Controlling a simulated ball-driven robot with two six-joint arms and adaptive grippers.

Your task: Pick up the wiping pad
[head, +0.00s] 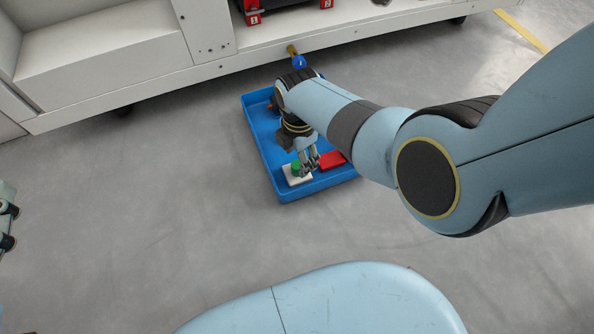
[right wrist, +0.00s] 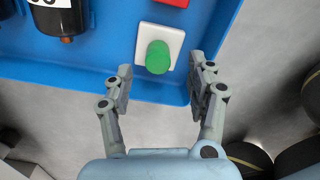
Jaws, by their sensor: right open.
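The wiping pad is a white block with a green knob (head: 292,180). It lies in the near corner of a blue tray (head: 315,188) on the floor. It also shows in the right wrist view (right wrist: 144,38), just beyond the fingertips. My right gripper (head: 309,162) is open over the tray, close to the pad. In the right wrist view its fingers (right wrist: 160,82) are spread wide, with the green knob ahead of the gap and nothing held. Only a sliver of my left gripper (head: 6,225) shows at the left edge; its fingers are mostly cut off.
A red block (head: 331,160) lies beside the pad in the tray. A dark cylinder with a white label (right wrist: 60,22) is also in the tray. A white bench (head: 150,95) runs behind, with a blue ball-ended part (head: 299,62) at its front. The floor left of the tray is clear.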

